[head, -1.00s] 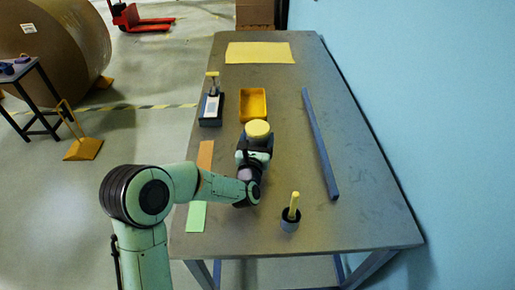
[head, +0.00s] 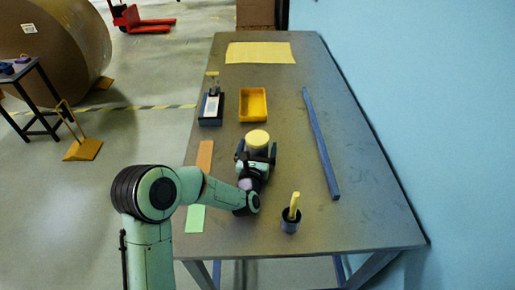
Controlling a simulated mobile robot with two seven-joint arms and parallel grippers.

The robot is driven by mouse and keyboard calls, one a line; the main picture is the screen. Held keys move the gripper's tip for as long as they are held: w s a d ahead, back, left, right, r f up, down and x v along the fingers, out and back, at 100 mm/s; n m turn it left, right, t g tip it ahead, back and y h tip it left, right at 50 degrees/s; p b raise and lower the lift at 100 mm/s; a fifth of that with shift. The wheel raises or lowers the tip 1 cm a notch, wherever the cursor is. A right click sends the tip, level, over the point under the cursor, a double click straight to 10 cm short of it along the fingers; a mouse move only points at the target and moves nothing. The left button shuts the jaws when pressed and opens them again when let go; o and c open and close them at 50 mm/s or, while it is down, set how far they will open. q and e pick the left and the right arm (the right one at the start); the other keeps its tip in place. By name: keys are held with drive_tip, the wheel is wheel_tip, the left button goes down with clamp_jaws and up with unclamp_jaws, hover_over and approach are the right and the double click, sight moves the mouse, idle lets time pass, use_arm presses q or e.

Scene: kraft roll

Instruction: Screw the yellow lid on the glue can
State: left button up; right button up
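The pale yellow lid (head: 257,138) shows as a round disc near the table's middle. A short pale side, likely the glue can (head: 257,150), shows just below it. My gripper hides the can's lower part, so I cannot tell whether the lid is seated or tilted. My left gripper (head: 257,153) comes from the near side, with one dark finger on each side of the can and lid. The fingers look spread, with small gaps beside the can. My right gripper is not in view.
A dark cup with a yellow stick (head: 291,218) stands near right. An orange tray (head: 253,120) and a dark holder (head: 210,121) lie beyond the can. A blue bar (head: 321,145) lies right. Orange (head: 205,155) and green (head: 196,218) strips lie left.

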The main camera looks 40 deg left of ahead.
use_arm(q)
drive_tip(key=shift+s+d+r, duration=0.1)
drive_tip(key=shift+s+r, duration=0.05)
drive_tip(key=shift+s, duration=0.05)
drive_tip(key=v, duration=1.1)
drive_tip(key=shift+s+d, duration=0.1)
drive_tip(key=shift+s, duration=0.15)
